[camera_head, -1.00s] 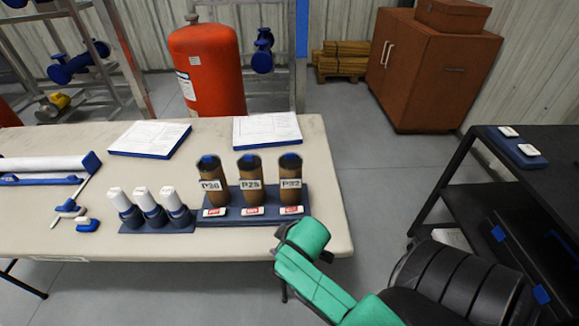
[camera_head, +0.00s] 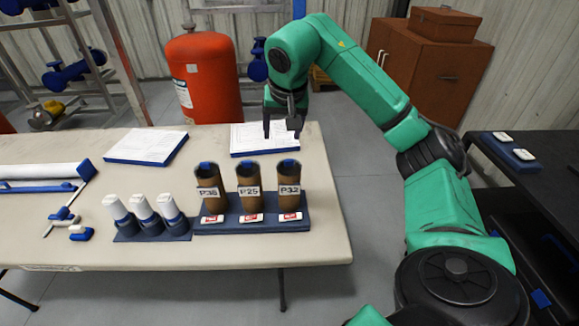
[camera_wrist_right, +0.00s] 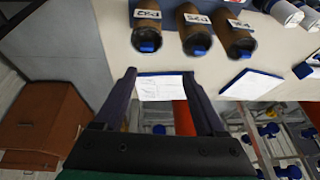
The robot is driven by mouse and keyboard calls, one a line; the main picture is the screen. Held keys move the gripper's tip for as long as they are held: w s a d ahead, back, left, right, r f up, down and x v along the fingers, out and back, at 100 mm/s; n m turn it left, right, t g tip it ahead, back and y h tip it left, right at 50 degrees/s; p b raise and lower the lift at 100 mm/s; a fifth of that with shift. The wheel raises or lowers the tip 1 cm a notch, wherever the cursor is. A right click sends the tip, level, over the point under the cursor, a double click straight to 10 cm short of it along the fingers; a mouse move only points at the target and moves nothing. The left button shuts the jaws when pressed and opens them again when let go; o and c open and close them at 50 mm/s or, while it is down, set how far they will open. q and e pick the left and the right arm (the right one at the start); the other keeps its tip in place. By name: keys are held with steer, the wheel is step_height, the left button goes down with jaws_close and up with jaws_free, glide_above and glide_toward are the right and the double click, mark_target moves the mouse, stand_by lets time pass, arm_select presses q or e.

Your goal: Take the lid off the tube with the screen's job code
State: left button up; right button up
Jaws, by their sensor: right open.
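Three brown tubes stand upright in a row on a blue rack (camera_head: 210,229). Their labels seem to read P38 (camera_head: 209,183), P25 (camera_head: 249,182) and P32 (camera_head: 288,182) from left to right. Each has a dark top with a blue tab. The tubes also show at the top of the right wrist view, with the middle tube (camera_wrist_right: 195,28) above my fingers. My right gripper (camera_head: 282,133) is open and empty, behind the tubes over the right paper pad; its fingers show in the wrist view (camera_wrist_right: 157,75). No screen with a job code is visible. My left gripper is out of view.
White-capped bottles (camera_head: 143,208) stand in a blue holder left of the tubes. Paper pads (camera_head: 146,146) lie at the back of the table (camera_head: 120,257). A red-orange tank (camera_head: 206,80) stands behind it. A dark bench (camera_head: 545,175) is at right.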

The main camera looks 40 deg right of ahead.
mark_target(289, 160)
steer(key=shift+g+h, duration=0.3)
steer(key=x, duration=0.4)
steer(key=d+p+x, duration=0.1)
steer(key=x, duration=0.4)
steer(key=s+p+x, duration=0.1)
steer(key=x, duration=0.4)
steer(key=shift+d, duration=0.35)
jaws_close()
